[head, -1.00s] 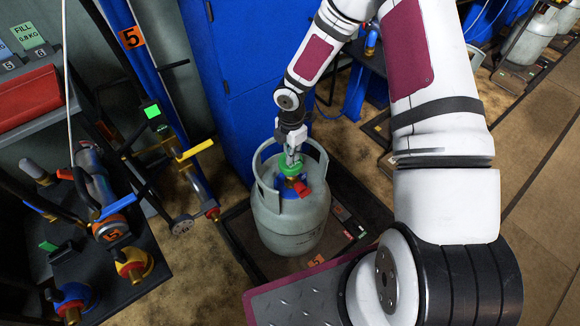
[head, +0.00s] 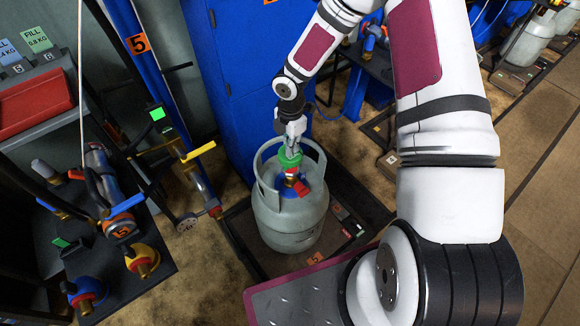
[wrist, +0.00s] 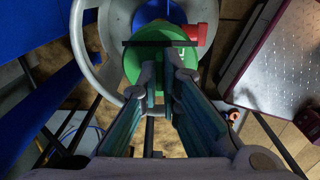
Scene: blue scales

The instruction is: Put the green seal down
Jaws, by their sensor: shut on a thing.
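The green seal (head: 289,159) is between the fingertips of my gripper (head: 291,146), which is shut on it. It is directly over the valve (head: 293,179) of a grey gas cylinder (head: 288,225). Red and brass parts of the valve show just below the seal. I cannot tell whether seal and valve touch. In the wrist view the seal (wrist: 150,60) shows as a green disc beyond the fingers (wrist: 160,85), with the red valve part (wrist: 198,34) beside it and the cylinder's collar (wrist: 84,50) around it.
The cylinder stands upright on a dark scale platform (head: 247,250). At left, a dark bench (head: 150,283) carries filling heads and hoses, with a red box (head: 35,102) behind. A blue cabinet (head: 245,90) stands behind the cylinder. Open floor (head: 540,220) lies at right.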

